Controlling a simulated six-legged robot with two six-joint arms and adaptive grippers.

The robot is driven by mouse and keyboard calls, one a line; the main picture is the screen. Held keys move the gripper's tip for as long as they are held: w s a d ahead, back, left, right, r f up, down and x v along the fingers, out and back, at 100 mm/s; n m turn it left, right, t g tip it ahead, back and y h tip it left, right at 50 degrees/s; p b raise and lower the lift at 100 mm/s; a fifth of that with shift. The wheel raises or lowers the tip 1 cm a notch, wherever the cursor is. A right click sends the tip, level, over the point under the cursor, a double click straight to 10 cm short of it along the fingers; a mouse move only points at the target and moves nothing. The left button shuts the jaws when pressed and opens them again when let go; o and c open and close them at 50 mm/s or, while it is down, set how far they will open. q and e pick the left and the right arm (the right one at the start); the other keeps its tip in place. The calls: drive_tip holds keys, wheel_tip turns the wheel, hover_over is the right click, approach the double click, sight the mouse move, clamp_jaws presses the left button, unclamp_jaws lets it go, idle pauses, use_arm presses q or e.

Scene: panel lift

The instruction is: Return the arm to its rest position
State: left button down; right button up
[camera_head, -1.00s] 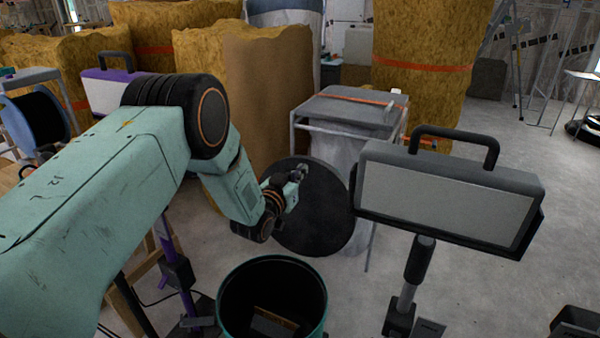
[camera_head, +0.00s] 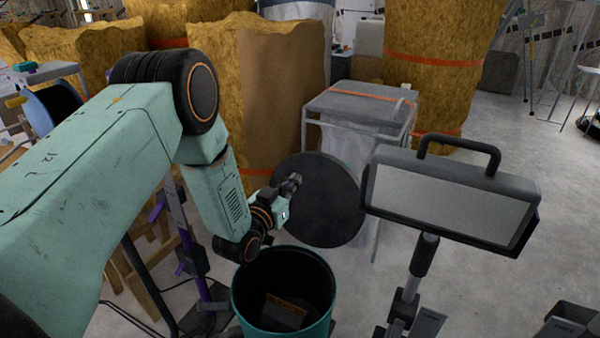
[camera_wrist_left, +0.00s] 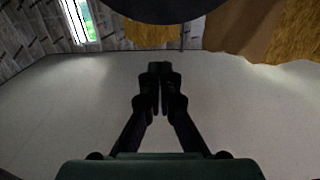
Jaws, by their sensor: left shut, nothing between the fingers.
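My left arm (camera_head: 90,170) comes in from the left in the head view, bent at the elbow with the forearm hanging down. My left gripper (camera_head: 292,183) points up and to the right, in front of a round black disc (camera_head: 325,215). In the left wrist view the left gripper (camera_wrist_left: 160,70) has its fingertips together with nothing between them. The dark disc edge (camera_wrist_left: 165,8) shows at the top of that view. My right arm and gripper are not in view.
A green bin (camera_head: 240,300) holding a dark object stands below the left gripper. A work lamp (camera_head: 450,205) on a stand is at the right. A grey folding-frame bin (camera_head: 360,105) and wrapped straw-coloured rolls (camera_head: 210,60) stand behind. Open floor (camera_head: 530,140) lies right.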

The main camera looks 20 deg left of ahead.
use_arm(q)
drive_tip(key=s+d+f+n+g+y, duration=0.1)
drive_tip(key=s+d+f+n+g, duration=0.1)
drive_tip(key=s+f+g, duration=1.05)
drive_tip(key=s+d+f+g+p, duration=0.1)
drive_tip(key=s+f+g, duration=0.1)
drive_tip(key=s, duration=1.4)
drive_tip(key=s+d+f+g+p, duration=0.1)
drive_tip(key=s+f+g+p, duration=0.1)
drive_tip(key=s, duration=1.4)
drive_tip(key=shift+s+d+f+m+g+y, duration=0.3)
drive_tip(key=shift+d+f+g, duration=0.15)
drive_tip(key=shift+g, duration=0.3)
drive_tip(key=shift+w, duration=0.2)
